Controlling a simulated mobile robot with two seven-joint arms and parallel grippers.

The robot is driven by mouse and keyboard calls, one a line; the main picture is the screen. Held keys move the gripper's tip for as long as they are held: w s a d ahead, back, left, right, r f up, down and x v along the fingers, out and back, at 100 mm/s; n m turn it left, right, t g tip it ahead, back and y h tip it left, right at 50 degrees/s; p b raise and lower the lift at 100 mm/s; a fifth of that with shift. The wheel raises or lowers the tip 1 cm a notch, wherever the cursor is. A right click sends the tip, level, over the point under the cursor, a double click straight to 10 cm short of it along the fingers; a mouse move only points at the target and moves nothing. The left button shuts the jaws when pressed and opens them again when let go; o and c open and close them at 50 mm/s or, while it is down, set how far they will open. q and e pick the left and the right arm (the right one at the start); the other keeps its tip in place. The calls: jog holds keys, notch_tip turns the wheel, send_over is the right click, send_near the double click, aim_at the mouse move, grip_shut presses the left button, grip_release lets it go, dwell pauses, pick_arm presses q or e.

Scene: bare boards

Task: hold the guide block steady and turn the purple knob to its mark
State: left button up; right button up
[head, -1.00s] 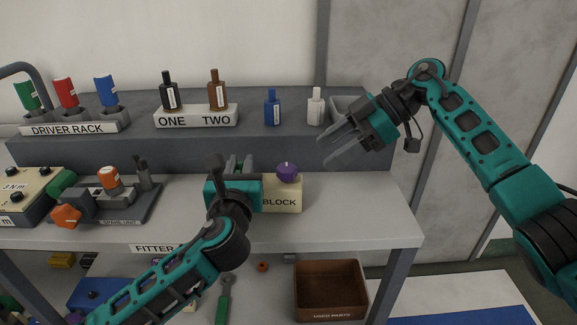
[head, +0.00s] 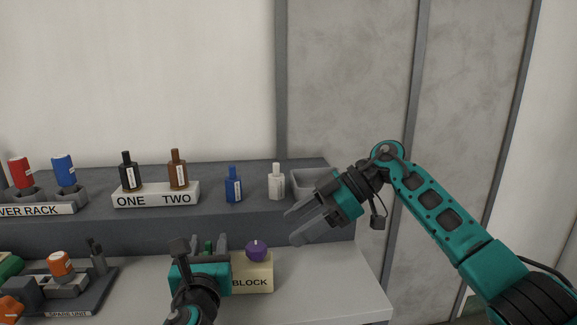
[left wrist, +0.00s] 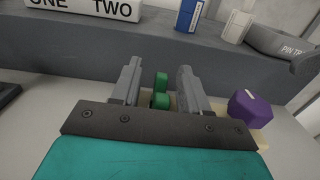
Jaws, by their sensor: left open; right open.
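The guide block (head: 251,283) is a cream block lettered BLOCK on the bench, partly hidden by my left gripper. The purple knob (head: 256,252) stands on its right part. In the left wrist view the knob (left wrist: 249,108) has a pale line on top; I cannot make out a mark for it. My left gripper (head: 208,245) is open at the block's left part. In the left wrist view its fingers stand on either side of green pieces (left wrist: 161,92); I cannot tell whether they touch. My right gripper (head: 298,226) is open and empty, in the air above and right of the knob.
A raised shelf behind carries a blue bottle (head: 233,185), a white bottle (head: 277,182), a grey tray (head: 311,182) and the ONE TWO stand (head: 156,195) with two bottles. An orange-capped unit (head: 61,265) sits at left. The bench right of the block is clear.

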pick_arm(q)
jog(key=shift+o, duration=0.4)
jog(key=shift+s, duration=0.1)
jog(key=shift+s+d, duration=0.1)
jog(key=shift+s, duration=0.2)
jog(key=s+d, duration=0.1)
jog(key=s, duration=1)
jog(key=shift+d, duration=0.2)
